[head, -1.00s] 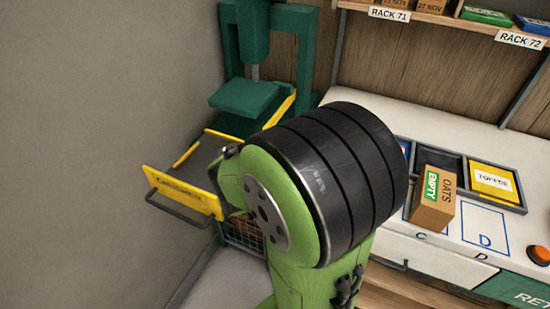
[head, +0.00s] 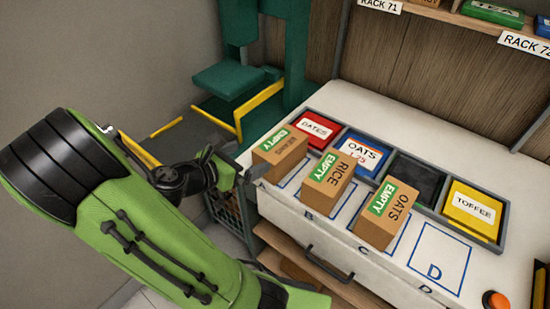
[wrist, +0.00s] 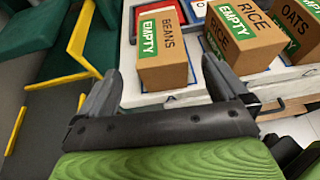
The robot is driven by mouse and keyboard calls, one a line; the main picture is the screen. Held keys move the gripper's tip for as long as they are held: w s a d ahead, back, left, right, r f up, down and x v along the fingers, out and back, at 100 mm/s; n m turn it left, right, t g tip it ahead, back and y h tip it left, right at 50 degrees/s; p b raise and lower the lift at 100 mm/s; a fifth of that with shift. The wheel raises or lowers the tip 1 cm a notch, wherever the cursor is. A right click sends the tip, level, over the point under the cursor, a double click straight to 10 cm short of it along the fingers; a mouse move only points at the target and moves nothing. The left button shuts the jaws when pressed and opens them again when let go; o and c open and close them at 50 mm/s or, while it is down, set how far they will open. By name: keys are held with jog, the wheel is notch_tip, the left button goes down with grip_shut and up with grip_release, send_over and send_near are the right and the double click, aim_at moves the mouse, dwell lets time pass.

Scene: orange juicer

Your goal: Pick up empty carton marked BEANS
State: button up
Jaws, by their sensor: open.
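The brown carton marked BEANS (head: 281,148), with a green EMPTY label, stands on the white counter at the left end of a row of cartons. In the wrist view the same carton (wrist: 164,68) is upright just beyond the fingertips, roughly centred between them. My gripper (head: 226,172) is at the counter's left front corner, just left of and in front of the carton. In the wrist view my gripper (wrist: 160,82) is open, its fingers spread wide with nothing between them. Whether either finger touches the carton cannot be told.
The RICE carton (head: 328,182) and OATS carton (head: 383,216) stand to the right. Behind them is a tray row with DATES (head: 314,129), OATS (head: 358,152) and TOFFEE (head: 472,207) packs. A green press (head: 238,78) with yellow rails stands at the left.

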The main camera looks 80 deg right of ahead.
send_over(277, 162)
notch_tip(277, 162, down, 5)
jog(key=shift+f, duration=0.15)
jog(key=shift+c, duration=0.8)
jog(key=c, duration=0.8)
notch_tip(277, 162, up, 10)
jog(key=p, duration=0.4)
jog(key=shift+w+p, duration=0.1)
jog(key=shift+p, duration=0.2)
